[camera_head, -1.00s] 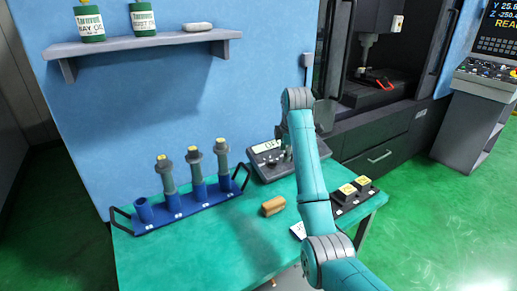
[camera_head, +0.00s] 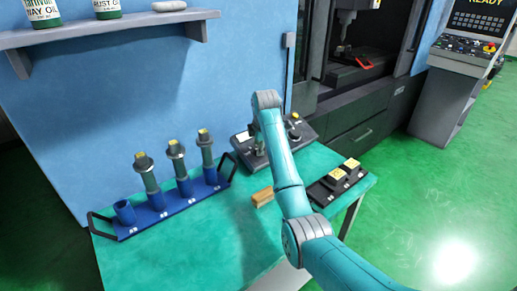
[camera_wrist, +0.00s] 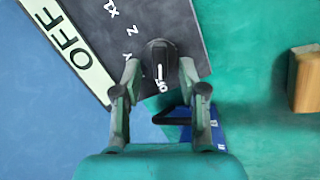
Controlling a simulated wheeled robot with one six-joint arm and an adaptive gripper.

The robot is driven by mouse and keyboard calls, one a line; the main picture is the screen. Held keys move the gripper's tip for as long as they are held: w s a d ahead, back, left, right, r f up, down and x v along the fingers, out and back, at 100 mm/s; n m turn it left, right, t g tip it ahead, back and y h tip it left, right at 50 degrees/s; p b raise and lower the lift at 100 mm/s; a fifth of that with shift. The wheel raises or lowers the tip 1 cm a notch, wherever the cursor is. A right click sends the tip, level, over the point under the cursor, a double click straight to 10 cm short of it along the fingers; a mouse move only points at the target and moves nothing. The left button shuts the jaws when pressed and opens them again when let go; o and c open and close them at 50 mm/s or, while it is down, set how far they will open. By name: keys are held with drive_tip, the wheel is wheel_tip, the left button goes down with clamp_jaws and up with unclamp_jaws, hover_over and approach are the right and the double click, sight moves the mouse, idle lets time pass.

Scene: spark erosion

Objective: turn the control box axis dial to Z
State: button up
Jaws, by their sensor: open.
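The control box (camera_head: 301,129) is a dark box at the back of the green table, partly hidden behind my arm. In the wrist view its dark face (camera_wrist: 183,22) carries white letters, with a Z and a Y readable, and a pale display (camera_wrist: 68,45) reading OFF. The axis dial (camera_wrist: 160,55) is a black knob with a white pointer line. The line runs nearly up and down in the picture. My gripper (camera_wrist: 160,78) is open, one finger on each side of the dial. I cannot tell whether they touch it. In the head view my gripper (camera_head: 258,142) is over the box.
A blue rack (camera_head: 170,205) with several tool holders stands left of the box. A wooden block (camera_head: 262,197) lies in front of it. A black tray (camera_head: 322,194) with two yellow-topped pieces is at right. A shelf (camera_head: 110,30) hangs on the wall.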

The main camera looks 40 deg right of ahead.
drive_tip(key=shift+x, duration=0.9)
clamp_jaws()
